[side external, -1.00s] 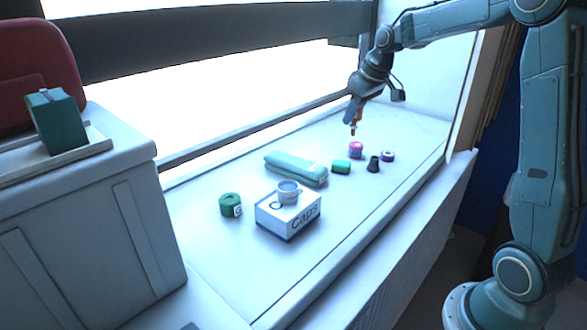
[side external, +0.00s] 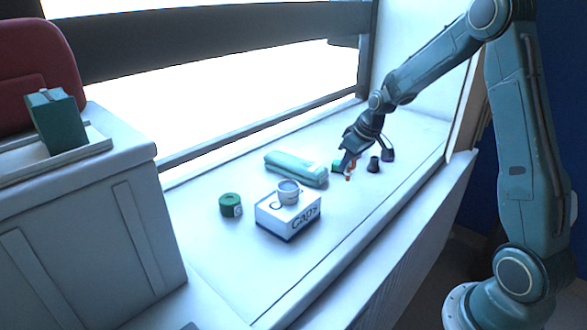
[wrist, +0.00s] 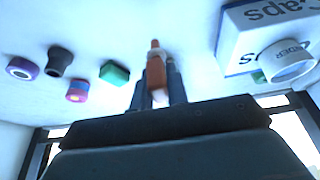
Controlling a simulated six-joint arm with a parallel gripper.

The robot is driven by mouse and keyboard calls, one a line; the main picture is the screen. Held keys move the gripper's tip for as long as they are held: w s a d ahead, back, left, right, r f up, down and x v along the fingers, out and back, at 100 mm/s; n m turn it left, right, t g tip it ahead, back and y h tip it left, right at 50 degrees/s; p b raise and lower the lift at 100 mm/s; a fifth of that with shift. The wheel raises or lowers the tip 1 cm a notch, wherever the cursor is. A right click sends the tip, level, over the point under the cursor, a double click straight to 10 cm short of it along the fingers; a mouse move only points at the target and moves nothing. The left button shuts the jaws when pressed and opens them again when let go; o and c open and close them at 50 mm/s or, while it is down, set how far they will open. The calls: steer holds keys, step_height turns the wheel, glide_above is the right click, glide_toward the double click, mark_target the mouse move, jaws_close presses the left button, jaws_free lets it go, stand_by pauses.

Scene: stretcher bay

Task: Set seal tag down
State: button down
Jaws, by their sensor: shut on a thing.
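The seal tag appears to be the small orange-red piece (wrist: 155,72) in the wrist view, with a pale lower end and a narrow tip. My gripper (wrist: 156,88) is shut on it, a dark finger on each side. In the side view my gripper (side external: 348,166) is low over the white bench, between the green pouch and a dark cup-like piece. The tag's orange tip (side external: 348,178) shows just below the fingers. I cannot tell whether it touches the bench.
A Caps box (side external: 288,216) with a grey ring (side external: 288,192) on top stands left of my gripper. A green pouch (side external: 296,168), green roll (side external: 231,205), dark piece (side external: 373,164), green block (wrist: 114,73), pink-blue roll (wrist: 78,91) and purple roll (wrist: 22,69) lie around. The front bench strip is clear.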

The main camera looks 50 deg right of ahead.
mark_target(349, 174)
steer(key=shift+f, duration=0.9)
steer(key=shift+f, duration=2.1)
steer(key=shift+f, duration=0.1)
steer(key=c, duration=1.4)
jaws_free()
steer(key=v, duration=1.2)
